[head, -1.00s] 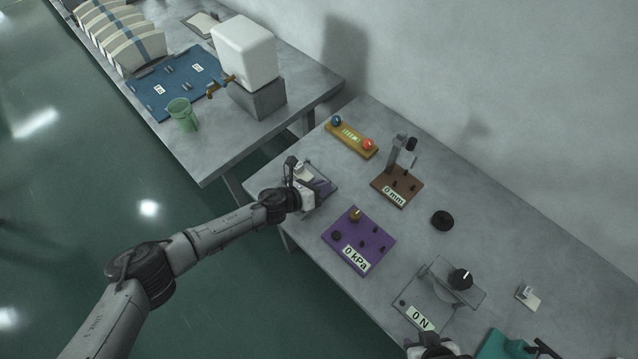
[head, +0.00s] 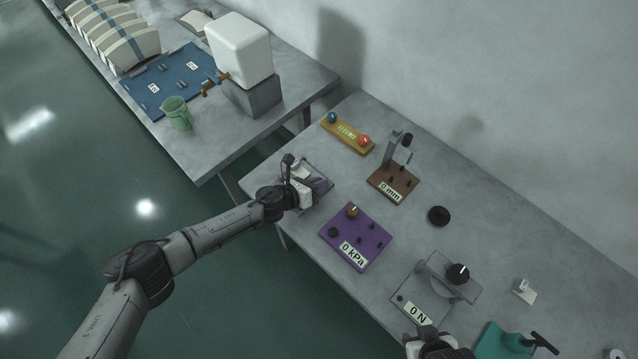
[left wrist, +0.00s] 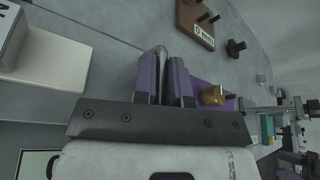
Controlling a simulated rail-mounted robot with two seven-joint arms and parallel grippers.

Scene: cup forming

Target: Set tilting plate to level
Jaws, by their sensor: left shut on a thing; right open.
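My left gripper (head: 306,186) is over a small grey device (head: 323,187) near the front left of the right-hand table, covering much of it. In the left wrist view, my left gripper's purple-lined fingers (left wrist: 164,85) are shut on a thin grey upright piece (left wrist: 152,62). I cannot tell for sure whether this piece belongs to the tilting plate, nor what tilt the plate has. A pale block (left wrist: 55,55) lies left of the fingers. My right gripper (head: 440,345) is at the bottom edge, partly cut off, open, near the 0 N device (head: 415,311).
A purple 0 kPa panel (head: 368,245) with a brass knob stands close right of my left gripper. Behind are a brown 0 mm stand (head: 381,183) and a yellow bar (head: 345,133) with coloured knobs. A black puck (head: 438,215) and teal device (head: 497,343) stand further right.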

